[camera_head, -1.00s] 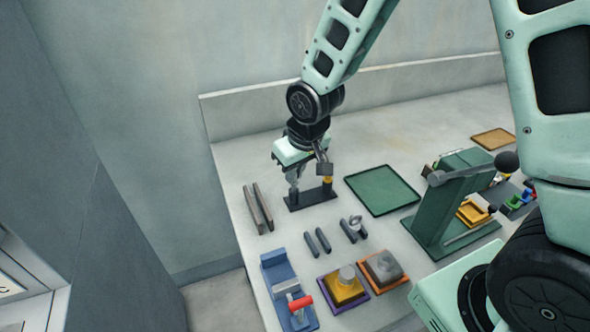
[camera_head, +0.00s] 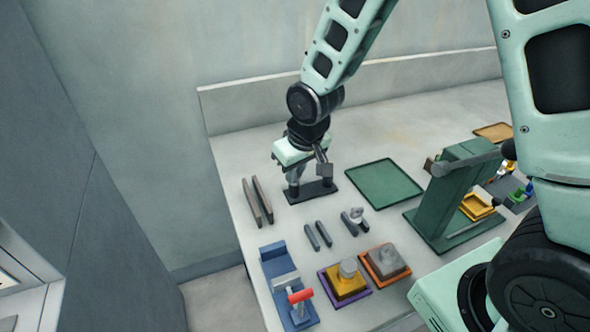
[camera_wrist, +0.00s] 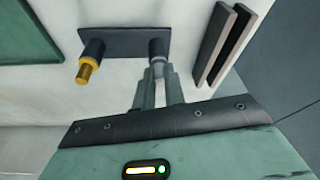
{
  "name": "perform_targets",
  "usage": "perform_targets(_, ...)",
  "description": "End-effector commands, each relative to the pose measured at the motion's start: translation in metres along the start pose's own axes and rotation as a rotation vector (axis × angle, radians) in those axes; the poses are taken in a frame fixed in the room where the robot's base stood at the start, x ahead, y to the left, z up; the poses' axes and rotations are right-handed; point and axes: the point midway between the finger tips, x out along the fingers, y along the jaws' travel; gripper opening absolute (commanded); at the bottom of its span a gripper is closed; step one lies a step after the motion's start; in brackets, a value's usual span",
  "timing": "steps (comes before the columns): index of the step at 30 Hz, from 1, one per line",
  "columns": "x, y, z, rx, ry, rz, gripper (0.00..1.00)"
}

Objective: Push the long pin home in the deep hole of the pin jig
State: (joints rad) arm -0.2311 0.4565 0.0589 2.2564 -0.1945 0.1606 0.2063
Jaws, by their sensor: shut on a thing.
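The pin jig is a dark plate (camera_wrist: 123,40) with two upright dark sockets; it also shows in the head view (camera_head: 325,187). My gripper (camera_wrist: 158,78) is shut on a grey pin (camera_wrist: 158,63) at the socket on the right in the wrist view. Only a short light-grey piece of this pin shows between the fingertips and the socket, and its depth is hidden. A yellow pin (camera_wrist: 87,69) stands out of the other socket. In the head view my gripper (camera_head: 293,190) is low over the jig's left end.
Two dark bars (camera_head: 257,201) lie left of the jig, and a green tray (camera_head: 384,185) lies to its right. Shorter dark bars (camera_head: 318,236), a blue fixture (camera_head: 285,283) and a green press (camera_head: 450,200) stand nearer. The bench behind the jig is clear.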

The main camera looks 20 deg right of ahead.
Motion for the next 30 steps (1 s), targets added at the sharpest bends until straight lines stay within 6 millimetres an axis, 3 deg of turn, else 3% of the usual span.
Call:
perform_targets(1, 0.002, 0.0, 0.001, 0.0, 0.0, 0.0, 0.0)
perform_targets(2, 0.001, 0.0, 0.0, 0.0, 0.0, 0.0, 0.2)
perform_targets(4, 0.001, 0.0, 0.0, 0.0, 0.0, 0.0, 0.37)
perform_targets(13, -0.001, 0.0, 0.0, 0.0, 0.0, 0.0, 0.37)
perform_targets(17, -0.01, 0.001, -0.001, 0.002, 0.003, 0.0, 0.37)
perform_targets(30, -0.103, 0.001, -0.002, 0.001, 0.008, 0.001, 0.37)
